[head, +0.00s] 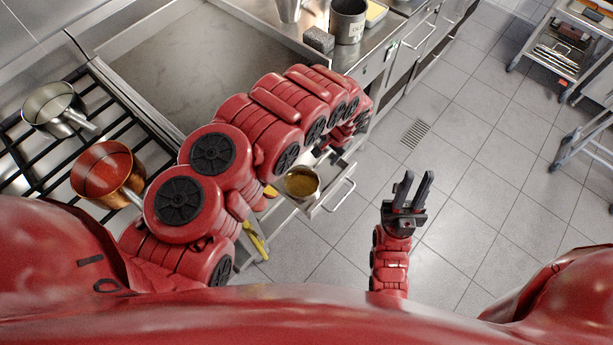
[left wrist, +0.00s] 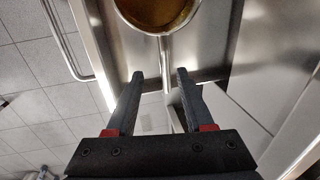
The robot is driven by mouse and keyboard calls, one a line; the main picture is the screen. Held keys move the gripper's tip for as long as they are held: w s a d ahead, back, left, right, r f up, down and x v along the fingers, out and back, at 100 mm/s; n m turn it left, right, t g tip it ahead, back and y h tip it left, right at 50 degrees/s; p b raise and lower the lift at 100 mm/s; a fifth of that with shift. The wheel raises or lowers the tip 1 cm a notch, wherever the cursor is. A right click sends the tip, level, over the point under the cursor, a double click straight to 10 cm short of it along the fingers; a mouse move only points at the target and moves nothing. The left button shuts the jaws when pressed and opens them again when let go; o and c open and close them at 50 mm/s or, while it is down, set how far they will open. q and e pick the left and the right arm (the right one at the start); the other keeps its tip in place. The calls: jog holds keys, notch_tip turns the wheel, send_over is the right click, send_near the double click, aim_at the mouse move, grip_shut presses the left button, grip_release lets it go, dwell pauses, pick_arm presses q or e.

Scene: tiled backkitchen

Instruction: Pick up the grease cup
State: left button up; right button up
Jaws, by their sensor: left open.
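The grease cup is a round metal cup (head: 301,183) with brown-yellow grease in it and stands upright in an open drawer (head: 335,197) below the griddle. In the left wrist view the cup (left wrist: 157,12) is cut off by the top edge, and its narrow handle points down between my fingertips. My left gripper (left wrist: 160,78) is open, with a gap on each side of the handle. I cannot tell whether the fingers are level with it. In the head view my left gripper is mostly hidden by its arm. My right gripper (head: 413,190) is open and empty over the floor.
A steel griddle (head: 190,70) lies behind my left arm. A copper pan (head: 103,170) and a steel pan (head: 52,108) stand on the stove at left. A pot (head: 347,20) and a dark sponge block (head: 319,39) are on the counter.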

aim_at(323, 158)
pick_arm(q)
jog(key=shift+f, duration=0.15)
jog(key=f, duration=0.1)
jog(key=f+p, duration=0.1)
jog(key=w+a+f, duration=0.1)
jog(key=shift+f+p, duration=0.1)
jog(key=shift+p, duration=0.25)
jog(key=shift+a+f, duration=0.2)
jog(key=shift+f, duration=0.55)
grip_shut()
jog(key=shift+w, duration=0.1)
dwell(0.6)
